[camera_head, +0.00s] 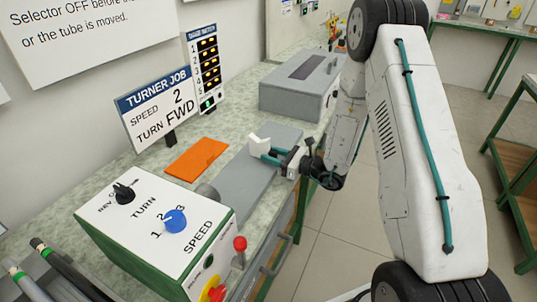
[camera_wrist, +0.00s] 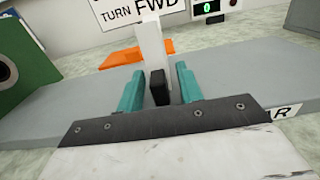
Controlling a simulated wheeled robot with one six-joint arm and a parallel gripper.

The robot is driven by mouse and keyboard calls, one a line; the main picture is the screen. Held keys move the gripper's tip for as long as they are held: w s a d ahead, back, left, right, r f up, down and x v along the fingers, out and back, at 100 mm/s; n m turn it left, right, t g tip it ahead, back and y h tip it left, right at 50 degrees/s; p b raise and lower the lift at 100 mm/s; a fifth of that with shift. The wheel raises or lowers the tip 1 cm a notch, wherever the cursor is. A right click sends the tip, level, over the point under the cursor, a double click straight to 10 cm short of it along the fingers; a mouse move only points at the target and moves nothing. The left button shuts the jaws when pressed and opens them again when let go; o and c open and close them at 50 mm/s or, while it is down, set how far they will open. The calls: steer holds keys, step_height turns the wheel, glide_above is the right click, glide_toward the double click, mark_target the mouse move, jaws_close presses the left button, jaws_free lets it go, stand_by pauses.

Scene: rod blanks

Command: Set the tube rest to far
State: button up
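The tube rest (camera_head: 258,143) is a white upright piece on the grey bed of the machine, in front of the orange mat. In the wrist view the white rest (camera_wrist: 151,45) stands straight ahead, with a black block (camera_wrist: 160,86) low on its near side. My gripper (camera_head: 268,154) is at the rest, in from the bed's right side. In the wrist view my gripper's teal fingers (camera_wrist: 157,88) stand on both sides of the black block, with visible gaps. A label ending in R (camera_wrist: 290,111) shows at right on the bed's near edge; its other letters are hidden.
The green control box (camera_head: 150,225) has a black knob (camera_head: 124,193), a blue speed knob (camera_head: 175,221) and a red-tipped lever (camera_head: 239,244). A grey lidded box (camera_head: 297,88) stands beyond the bed. The orange mat (camera_head: 197,158) lies behind it. Dark rods (camera_head: 62,268) lie at lower left.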

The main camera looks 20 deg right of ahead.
mark_target(282, 142)
steer(key=shift+w+a, duration=0.45)
jaws_close()
steer(key=w+d, duration=0.7)
steer(key=shift+w+d+r, duration=0.1)
steer(key=shift+w+d, duration=0.1)
jaws_free()
steer(key=shift+d, duration=0.2)
steer(key=shift+a, duration=0.15)
